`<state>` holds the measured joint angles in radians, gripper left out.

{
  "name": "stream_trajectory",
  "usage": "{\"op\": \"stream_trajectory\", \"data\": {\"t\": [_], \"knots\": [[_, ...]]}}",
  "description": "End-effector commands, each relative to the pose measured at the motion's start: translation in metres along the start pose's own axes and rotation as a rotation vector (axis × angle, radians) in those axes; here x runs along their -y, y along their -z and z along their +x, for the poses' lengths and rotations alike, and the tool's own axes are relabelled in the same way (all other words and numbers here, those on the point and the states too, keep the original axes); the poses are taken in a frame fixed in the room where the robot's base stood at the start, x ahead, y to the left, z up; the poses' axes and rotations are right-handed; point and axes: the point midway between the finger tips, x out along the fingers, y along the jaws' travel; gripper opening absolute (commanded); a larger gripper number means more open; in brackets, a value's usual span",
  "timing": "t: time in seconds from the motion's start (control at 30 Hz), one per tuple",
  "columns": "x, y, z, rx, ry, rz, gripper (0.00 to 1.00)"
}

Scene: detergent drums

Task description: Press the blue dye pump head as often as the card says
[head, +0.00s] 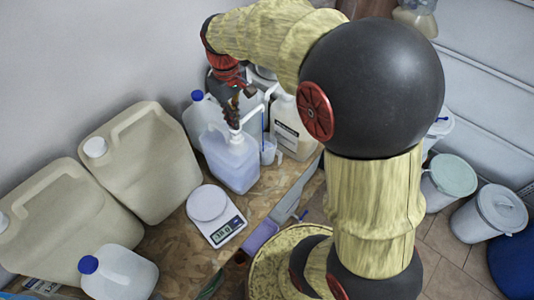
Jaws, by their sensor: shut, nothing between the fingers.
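A translucent jug of pale blue liquid (232,167) stands upright on the wooden bench. A white pump head (236,135) rises from its top. My gripper (232,121) points down with its fingers shut and empty, directly over this pump head. From this angle I cannot tell whether the fingertips touch it or hover just above. Part of a small printed card or label (42,286) shows at the lower left edge, but its text is too small to read.
A white scale with a digital display (215,215) stands in front of the blue jug. Large beige canisters (145,160) and blue-capped jugs (118,273) fill the left. More containers crowd behind the blue jug. Lidded buckets (490,212) stand on the floor at right.

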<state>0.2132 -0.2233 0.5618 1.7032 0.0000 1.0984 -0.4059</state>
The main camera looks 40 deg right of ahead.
Motion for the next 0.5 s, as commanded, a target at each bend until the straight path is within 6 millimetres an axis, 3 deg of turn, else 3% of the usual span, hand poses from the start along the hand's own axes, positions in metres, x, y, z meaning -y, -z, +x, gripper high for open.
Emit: {"op": "stream_trajectory", "data": {"t": [0.13,0.5], "knots": [[0.0,-0.001,0.012,0.004,0.002,0.0,0.0],[0.0,-0.001,0.0,0.004,0.001,0.0,0.0]]}}
